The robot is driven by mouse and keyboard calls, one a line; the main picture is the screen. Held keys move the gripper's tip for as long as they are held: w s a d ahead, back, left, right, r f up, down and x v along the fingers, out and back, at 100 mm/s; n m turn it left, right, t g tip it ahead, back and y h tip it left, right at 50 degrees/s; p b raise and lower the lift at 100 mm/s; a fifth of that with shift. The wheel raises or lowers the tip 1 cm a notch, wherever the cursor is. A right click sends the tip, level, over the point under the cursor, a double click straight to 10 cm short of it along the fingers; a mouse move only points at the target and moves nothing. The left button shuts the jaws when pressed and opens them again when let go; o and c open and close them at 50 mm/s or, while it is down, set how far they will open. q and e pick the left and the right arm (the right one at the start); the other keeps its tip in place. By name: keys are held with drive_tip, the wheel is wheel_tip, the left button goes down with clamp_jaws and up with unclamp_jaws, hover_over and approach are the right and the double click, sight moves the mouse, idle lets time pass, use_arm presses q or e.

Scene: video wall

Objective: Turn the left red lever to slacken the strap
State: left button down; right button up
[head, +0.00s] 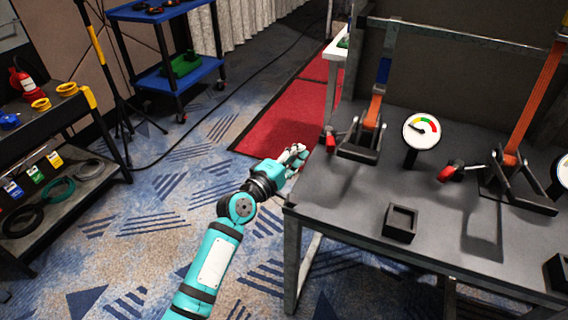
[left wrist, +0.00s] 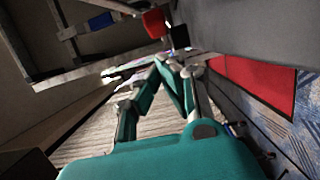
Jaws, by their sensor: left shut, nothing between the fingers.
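The left red lever (head: 330,139) sticks out at the left of a black ratchet base (head: 358,152) near the table's left edge. An orange strap (head: 374,108) runs up from this base to a blue piece on the frame. A round gauge (head: 421,130) stands to its right. My left gripper (head: 299,152) is shut and empty, just left of the table edge and a short way from the lever's red end. In the left wrist view, my fingertips (left wrist: 177,62) are close together, with the red lever end (left wrist: 154,23) beyond them. My right gripper is not in view.
A second red lever (head: 452,171) with an orange strap (head: 527,105) stands at the right of the grey table (head: 345,205). A small black open box (head: 400,222) sits near the front. A blue-shelved cart (head: 178,77) and a dark shelf stand at left.

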use_arm(q)
drive_tip(key=v, duration=0.7)
